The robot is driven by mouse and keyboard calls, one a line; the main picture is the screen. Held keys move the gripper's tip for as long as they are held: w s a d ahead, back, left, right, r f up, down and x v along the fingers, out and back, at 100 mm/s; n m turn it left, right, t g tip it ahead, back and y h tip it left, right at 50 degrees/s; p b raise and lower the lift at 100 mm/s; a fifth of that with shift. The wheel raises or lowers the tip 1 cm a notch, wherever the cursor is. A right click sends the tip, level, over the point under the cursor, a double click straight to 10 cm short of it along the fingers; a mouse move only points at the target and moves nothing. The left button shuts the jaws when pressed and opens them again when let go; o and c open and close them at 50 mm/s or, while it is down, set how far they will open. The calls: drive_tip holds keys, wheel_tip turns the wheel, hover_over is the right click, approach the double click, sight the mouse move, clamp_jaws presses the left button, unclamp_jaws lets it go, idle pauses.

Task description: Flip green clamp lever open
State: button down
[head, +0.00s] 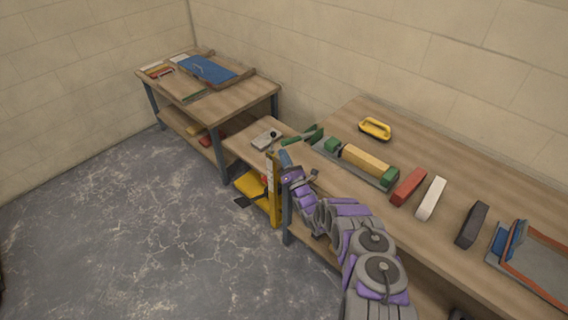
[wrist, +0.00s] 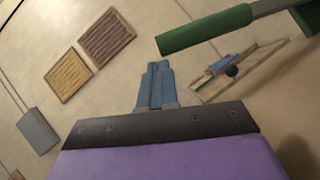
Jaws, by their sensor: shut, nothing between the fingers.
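The green clamp lever (head: 304,136) shows in the head view on the bench, just above and right of my gripper tip. In the wrist view a long green bar, which looks like the lever (wrist: 206,30), runs tilted across the upper right on a grey arm. My gripper (head: 284,156) is at the bench's left end, below the lever. In the wrist view its blue fingers (wrist: 154,84) are together and empty, below the bar's left end. A gap shows between fingers and bar in the picture; their true distance is unclear. The lever's pivot is not clear.
Right of the lever lie a yellow block (head: 366,161) between green blocks, a yellow-handled tool (head: 375,128), a red block (head: 408,187) and a white block (head: 431,198). A yellow stand (head: 274,190) rises beside my gripper.

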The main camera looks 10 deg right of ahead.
drive_tip(key=shift+d+r, duration=0.1)
idle(0.3)
drive_tip(key=w+d+r+m+g+h+p, duration=0.1)
drive_tip(key=w+d+r+m+h+p, duration=0.1)
drive_tip(key=r+m+p, duration=0.3)
drive_tip(key=w+d+r+m+g+h+p, duration=0.1)
drive_tip(key=d+r+m+h, duration=0.15)
drive_tip(key=r, duration=0.45)
drive_tip(key=w+d+r+m+g+h, duration=0.2)
drive_tip(key=w+d+r+m, duration=0.4)
drive_tip(key=d, duration=0.5)
drive_tip(key=shift+w+r+g, duration=0.3)
drive_tip(key=shift+w+r, duration=0.45)
drive_tip(key=shift+w, duration=0.4)
drive_tip(key=shift+m, duration=0.25)
